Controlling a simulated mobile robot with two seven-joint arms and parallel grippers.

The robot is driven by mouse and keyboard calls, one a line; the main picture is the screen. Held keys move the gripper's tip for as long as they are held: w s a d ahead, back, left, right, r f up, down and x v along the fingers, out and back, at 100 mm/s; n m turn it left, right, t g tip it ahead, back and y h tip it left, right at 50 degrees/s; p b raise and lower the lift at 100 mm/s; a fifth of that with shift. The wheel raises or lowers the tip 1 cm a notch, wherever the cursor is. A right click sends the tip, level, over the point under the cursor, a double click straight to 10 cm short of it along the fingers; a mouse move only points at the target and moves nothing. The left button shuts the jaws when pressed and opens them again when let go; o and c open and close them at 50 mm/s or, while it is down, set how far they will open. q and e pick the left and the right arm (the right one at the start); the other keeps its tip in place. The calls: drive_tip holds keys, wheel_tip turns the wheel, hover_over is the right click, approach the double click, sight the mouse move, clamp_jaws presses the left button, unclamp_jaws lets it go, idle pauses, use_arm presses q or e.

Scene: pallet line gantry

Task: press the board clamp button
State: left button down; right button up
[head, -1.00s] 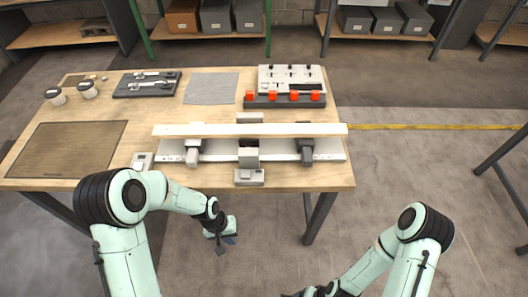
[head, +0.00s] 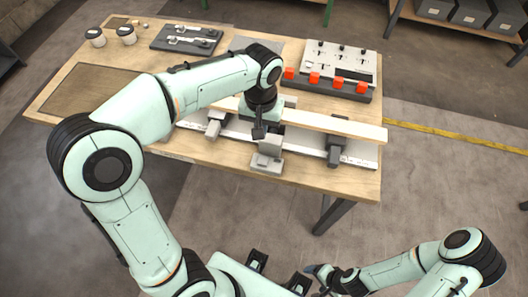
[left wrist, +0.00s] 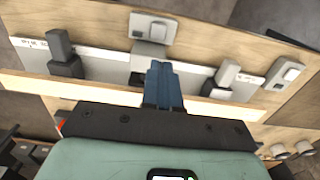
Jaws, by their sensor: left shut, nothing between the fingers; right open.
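A grey button box (head: 267,161) stands at the front table edge, before the middle clamp. It also shows in the left wrist view (left wrist: 152,28), its cap facing up. A second similar box (left wrist: 287,74) shows there at the right; my arm hides it in the head view. A long pale board (head: 345,125) lies across the clamp rail (head: 303,146). My left gripper (head: 258,134) is shut and empty, pointing down by the middle clamp, just behind the front box. I cannot tell whether its fingertips touch anything. My right gripper (head: 318,271) is open, low in front of the table.
A dark tray (head: 186,38) and two white-rimmed pots (head: 126,36) are at the back left. A brown mat (head: 85,92) lies at the left. Floor is clear right of the table.

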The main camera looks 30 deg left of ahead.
sight(262, 160)
use_arm(q)
wheel_tip(262, 160, down, 14)
drive_tip(key=shift+w+f+b, duration=0.1)
drive_tip(key=shift+b, duration=0.65)
use_arm(e)
drive_tip(key=shift+s+f, duration=0.35)
drive_tip(key=shift+f, duration=0.5)
use_arm(q)
wheel_tip(262, 160, down, 2)
drive_tip(key=shift+f+b, duration=0.1)
drive_tip(key=shift+b, duration=0.65)
drive_tip(key=shift+s, duration=0.35)
drive_tip(key=shift+w, duration=0.15)
drive_tip(key=r+p, duration=0.1)
drive_tip(key=r, duration=0.1)
drive_tip(key=r+p, duration=0.1)
drive_tip(key=w+r+p, duration=0.1)
drive_tip(key=r+p, duration=0.1)
drive_tip(key=shift+a+r, duration=0.1)
drive_tip(key=shift+r, duration=0.2)
wheel_tip(262, 160, up, 9)
drive_tip(key=shift+s+r, duration=0.2)
use_arm(e)
drive_tip(key=v, duration=0.3)
drive_tip(key=shift+w+a+r, duration=0.1)
drive_tip(key=shift+r, duration=0.25)
